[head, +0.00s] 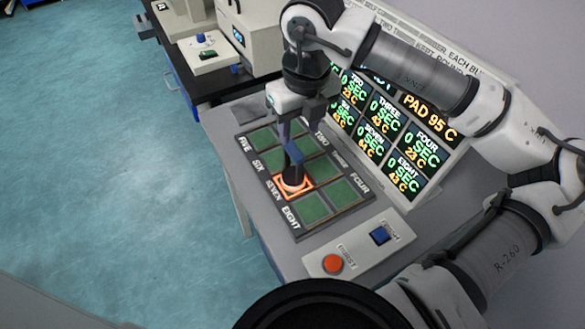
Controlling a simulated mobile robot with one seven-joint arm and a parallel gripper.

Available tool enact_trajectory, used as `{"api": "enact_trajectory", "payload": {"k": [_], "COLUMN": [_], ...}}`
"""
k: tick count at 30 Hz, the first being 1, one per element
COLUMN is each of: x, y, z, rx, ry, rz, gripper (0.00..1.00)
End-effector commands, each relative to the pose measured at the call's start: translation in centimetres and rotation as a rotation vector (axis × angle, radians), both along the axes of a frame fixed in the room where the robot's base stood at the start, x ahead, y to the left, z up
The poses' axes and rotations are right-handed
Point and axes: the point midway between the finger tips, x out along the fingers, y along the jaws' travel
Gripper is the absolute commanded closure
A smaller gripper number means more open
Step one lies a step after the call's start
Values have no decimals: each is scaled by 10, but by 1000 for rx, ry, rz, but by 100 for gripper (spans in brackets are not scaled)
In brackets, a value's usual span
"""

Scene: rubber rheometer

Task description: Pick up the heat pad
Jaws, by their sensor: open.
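My gripper (293,130) is open, pointing down directly above the pad. The fingertips are small and partly hidden, so I cannot tell whether they touch it or straddle the handle.
The dark board (340,222) holds green cells with numbered labels. In front is a panel with a red button (332,264) and a blue switch (380,235). A tilted display (425,150) reading PAD 95 C stands behind, close to my arm. A dark bench (212,84) with equipment is at back left.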

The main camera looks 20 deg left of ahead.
Motion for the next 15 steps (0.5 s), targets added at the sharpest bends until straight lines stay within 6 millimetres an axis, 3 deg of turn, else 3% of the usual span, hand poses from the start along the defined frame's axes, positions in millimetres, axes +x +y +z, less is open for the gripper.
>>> {"api": "enact_trajectory", "payload": {"k": [3, 15], "x": [1, 1], "y": [2, 11], "z": [-18, -54], "rx": [1, 4], "ry": [3, 5], "rz": [1, 4], "gripper": [55, 55]}}
